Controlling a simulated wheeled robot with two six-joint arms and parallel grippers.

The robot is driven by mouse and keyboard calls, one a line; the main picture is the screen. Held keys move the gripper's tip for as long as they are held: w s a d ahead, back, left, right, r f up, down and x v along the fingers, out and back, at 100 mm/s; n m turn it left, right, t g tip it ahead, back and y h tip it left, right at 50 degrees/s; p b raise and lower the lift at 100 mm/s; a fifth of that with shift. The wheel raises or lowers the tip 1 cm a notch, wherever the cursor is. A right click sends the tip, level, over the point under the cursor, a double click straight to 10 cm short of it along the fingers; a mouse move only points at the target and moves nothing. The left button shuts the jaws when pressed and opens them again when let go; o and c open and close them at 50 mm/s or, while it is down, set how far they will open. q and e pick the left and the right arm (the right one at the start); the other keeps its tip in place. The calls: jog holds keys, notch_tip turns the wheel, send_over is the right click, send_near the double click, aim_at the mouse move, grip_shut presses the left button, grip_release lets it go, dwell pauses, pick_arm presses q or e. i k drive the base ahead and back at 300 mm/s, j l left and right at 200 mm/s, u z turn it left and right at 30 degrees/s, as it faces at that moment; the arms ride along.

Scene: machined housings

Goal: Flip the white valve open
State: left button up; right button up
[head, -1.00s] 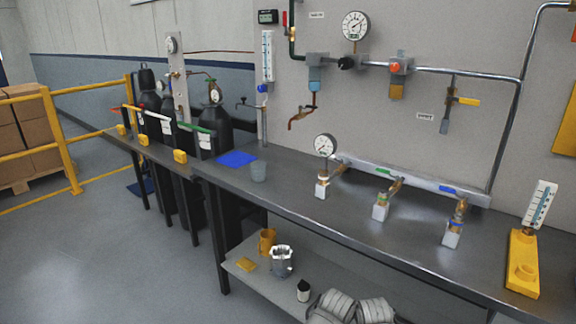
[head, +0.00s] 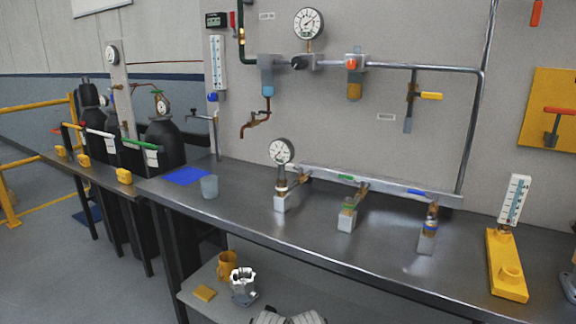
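A white bar-like handle (head: 100,133) shows at the dark gas cylinders on the left, between a red one and a green one (head: 138,143). It looks roughly level, but it is too small to tell its valve position. On the bench, a metal manifold (head: 385,186) carries a green-handled valve (head: 346,178), a blue-handled valve (head: 416,192) and a branch with a round gauge (head: 281,151). A white band (head: 281,189) sits below that gauge; I cannot tell whether it belongs to a valve handle.
The dark bench (head: 240,225) runs across the view, with a grey cup (head: 209,187), a blue sheet (head: 186,176) and a yellow stand (head: 505,268) on it. Pipes and gauges cover the wall panel. A yellow railing (head: 35,105) and open floor lie at left.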

aim_at(301, 170)
jog(key=i+j, duration=0.1)
jog(key=j, duration=0.6)
jog(key=j+u, duration=0.15)
jog(key=j, duration=0.55)
jog(key=i, duration=0.05)
